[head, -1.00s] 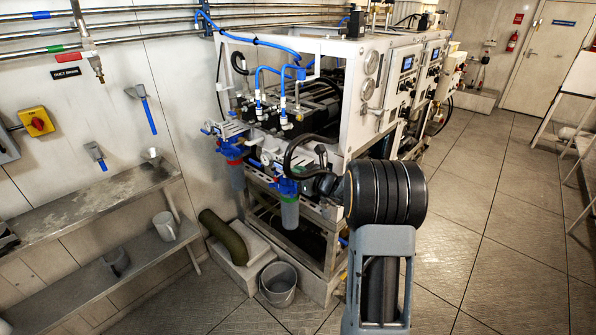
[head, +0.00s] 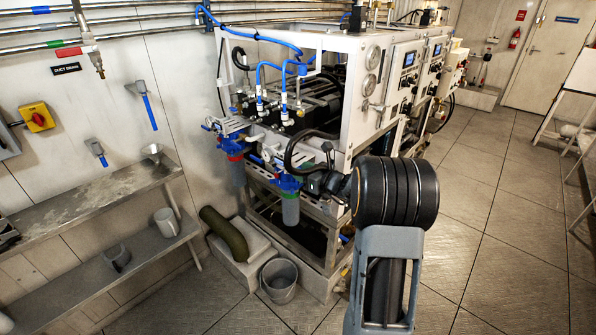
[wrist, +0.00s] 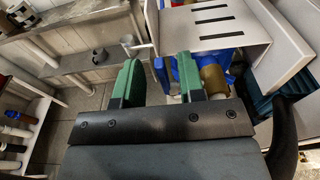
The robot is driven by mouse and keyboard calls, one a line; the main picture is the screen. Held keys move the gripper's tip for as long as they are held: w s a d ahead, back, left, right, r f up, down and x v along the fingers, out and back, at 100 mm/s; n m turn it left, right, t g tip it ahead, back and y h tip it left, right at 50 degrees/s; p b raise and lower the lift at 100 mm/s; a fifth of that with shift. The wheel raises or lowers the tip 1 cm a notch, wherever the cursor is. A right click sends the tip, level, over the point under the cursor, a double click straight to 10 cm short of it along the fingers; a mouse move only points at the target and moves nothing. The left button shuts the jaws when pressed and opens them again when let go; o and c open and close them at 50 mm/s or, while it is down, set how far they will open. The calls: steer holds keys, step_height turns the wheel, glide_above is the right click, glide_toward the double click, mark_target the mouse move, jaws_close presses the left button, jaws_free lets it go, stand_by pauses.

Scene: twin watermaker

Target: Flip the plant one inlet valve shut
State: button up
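Plant one appears to be the near white-framed machine (head: 358,95) in the head view. Blue-handled fittings (head: 232,137) sit at its front left corner, above a filter housing. A second blue-topped filter housing (head: 290,205) hangs closer to my arm. I cannot tell which fitting is the inlet valve, or how its handle stands. In the wrist view my gripper (wrist: 160,80) has two green fingers held apart with nothing gripped. A blue fitting (wrist: 187,72) and a brass-coloured cylinder (wrist: 213,80) lie beyond and beside the right finger. My gripper is mostly hidden in the head view.
A white slotted plate (wrist: 212,25) stands close above the fingers in the wrist view. A dark hose (head: 292,150) loops near my arm. A shelf bench (head: 95,205) lines the left wall. A bucket (head: 279,275) stands on the floor.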

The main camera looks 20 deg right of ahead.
steer(key=b+v, duration=0.1)
steer(key=v, duration=1)
steer(key=shift+s, duration=0.35)
steer(key=shift+d, duration=0.1)
steer(key=shift+t, duration=0.6)
steer(key=p+x, duration=0.2)
steer(key=x, duration=0.2)
steer(key=f+p+x, duration=0.1)
steer(key=p+x, duration=0.2)
steer(key=x, duration=0.2)
steer(key=f+p+x, duration=0.1)
steer(key=p+x, duration=0.2)
steer(key=x, duration=0.1)
steer(key=shift+w+a+f, duration=0.1)
steer(key=shift+w+a, duration=0.15)
steer(key=shift+a, duration=0.05)
jaws_close()
steer(key=shift+y, duration=0.3)
